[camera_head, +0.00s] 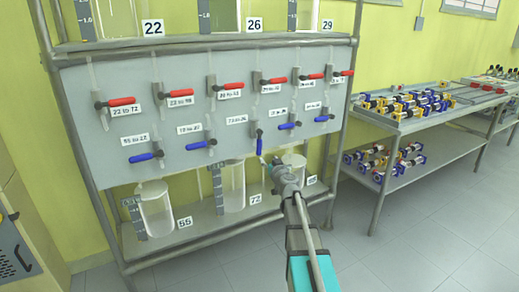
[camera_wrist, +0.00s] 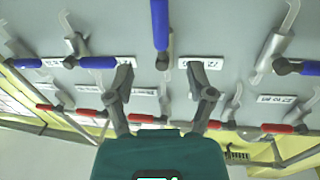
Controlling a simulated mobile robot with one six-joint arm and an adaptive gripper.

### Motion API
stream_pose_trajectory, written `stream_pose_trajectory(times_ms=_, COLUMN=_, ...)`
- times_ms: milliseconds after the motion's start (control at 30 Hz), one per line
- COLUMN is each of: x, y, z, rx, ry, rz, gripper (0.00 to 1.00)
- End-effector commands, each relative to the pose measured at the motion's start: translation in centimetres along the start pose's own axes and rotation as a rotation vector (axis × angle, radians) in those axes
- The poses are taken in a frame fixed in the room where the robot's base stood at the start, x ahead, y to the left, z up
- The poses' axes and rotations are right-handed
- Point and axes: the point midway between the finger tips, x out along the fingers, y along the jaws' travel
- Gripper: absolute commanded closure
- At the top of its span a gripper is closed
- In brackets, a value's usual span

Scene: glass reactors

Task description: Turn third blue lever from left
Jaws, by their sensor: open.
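The third blue lever from the left (camera_head: 259,146) hangs straight down on the grey panel, while the other blue levers lie near level. In the wrist view, which shows the panel upside down, this lever (camera_wrist: 160,25) points to the top edge. My gripper (camera_head: 268,162) is just below and right of the lever in the head view. In the wrist view my gripper (camera_wrist: 165,82) is open and empty, its fingers apart on either side of the lever's line. The lever lies beyond the fingertips; I cannot tell the exact gap or any contact.
Neighbouring blue levers (camera_head: 201,145) (camera_head: 289,126) flank it. A row of red levers (camera_head: 225,86) runs above. Glass vessels (camera_head: 232,187) stand on the lower shelf (camera_head: 205,222). A metal table (camera_head: 430,117) with small coloured parts is to the right. Floor is clear between.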

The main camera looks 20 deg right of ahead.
Motion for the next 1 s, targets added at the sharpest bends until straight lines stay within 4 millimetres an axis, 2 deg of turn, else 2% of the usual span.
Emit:
stream_pose_trajectory(times_ms=33, x=0.9, y=0.0, z=0.0, rx=0.000, ry=0.000, rz=-0.001, gripper=0.31)
stream_pose_trajectory(times_ms=600, x=9.4, y=0.0, z=0.0, rx=0.000, ry=0.000, rz=-0.001, gripper=0.31)
stream_pose_trajectory(times_ms=800, x=11.3, y=-0.1, z=0.0, rx=0.000, ry=0.000, rz=-0.002, gripper=0.31)
stream_pose_trajectory(times_ms=1000, x=11.9, y=-0.1, z=0.0, rx=0.000, ry=0.000, rz=-0.002, gripper=0.31)
